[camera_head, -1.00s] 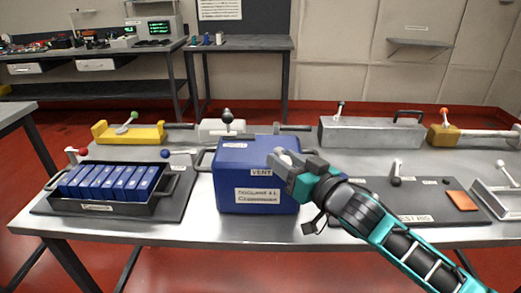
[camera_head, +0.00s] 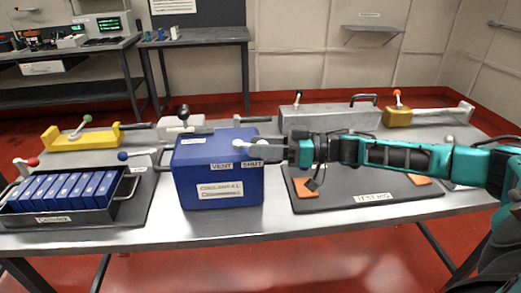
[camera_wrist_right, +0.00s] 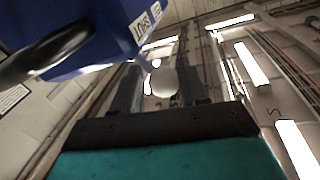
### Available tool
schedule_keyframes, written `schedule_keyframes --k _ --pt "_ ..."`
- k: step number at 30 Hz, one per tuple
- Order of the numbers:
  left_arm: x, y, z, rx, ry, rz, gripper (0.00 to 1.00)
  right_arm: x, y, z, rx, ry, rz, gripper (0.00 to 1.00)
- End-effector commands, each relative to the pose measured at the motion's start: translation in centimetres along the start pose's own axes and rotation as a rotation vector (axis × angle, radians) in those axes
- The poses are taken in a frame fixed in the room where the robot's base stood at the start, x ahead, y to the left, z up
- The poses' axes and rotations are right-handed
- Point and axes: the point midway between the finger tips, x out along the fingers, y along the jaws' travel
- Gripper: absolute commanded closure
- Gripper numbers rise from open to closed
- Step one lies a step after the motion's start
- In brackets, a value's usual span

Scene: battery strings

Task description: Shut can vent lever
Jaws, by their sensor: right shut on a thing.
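The blue coolant can (camera_head: 215,187) stands upright on the steel table, with VENT and SHUT labels along its upper front edge. My right gripper (camera_head: 258,148) reaches in from the right, level with the can's top, just above the SHUT label. In the right wrist view, the white ball knob of the vent lever (camera_wrist_right: 162,83) sits between the two fingers of my right gripper (camera_wrist_right: 162,92), which is shut on it. The can's blue side (camera_wrist_right: 90,30) and SHUT label show beside them. My left gripper is out of view.
A black tray of blue batteries (camera_head: 85,216) stands left of the can. A dark test-rig mat (camera_head: 330,199) lies right, under my arm. Behind stand a yellow clamp (camera_head: 75,138), a grey box (camera_head: 330,118) and a tan block with a red-orange knob (camera_head: 398,117).

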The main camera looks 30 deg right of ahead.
Motion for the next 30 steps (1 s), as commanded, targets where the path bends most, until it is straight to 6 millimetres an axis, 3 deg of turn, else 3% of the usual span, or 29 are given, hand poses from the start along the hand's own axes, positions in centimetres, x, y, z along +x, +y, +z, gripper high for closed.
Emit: schedule_keyframes --k 9,23,24,28,30 --pt "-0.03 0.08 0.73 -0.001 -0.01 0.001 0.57 0.04 -0.06 0.08 0.01 -0.011 -0.093 1.0" --pt "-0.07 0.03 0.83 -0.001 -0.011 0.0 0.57 -0.01 0.01 0.07 0.01 -0.013 -0.101 1.0" --pt "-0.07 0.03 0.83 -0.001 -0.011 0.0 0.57 -0.01 0.01 0.06 0.009 -0.012 -0.101 0.51" --pt "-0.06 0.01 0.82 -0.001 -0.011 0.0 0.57 -0.06 0.09 0.04 0.008 -0.013 -0.098 0.39" --pt "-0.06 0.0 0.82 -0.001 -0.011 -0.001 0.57 -0.09 0.14 0.02 0.007 -0.013 -0.096 0.37"
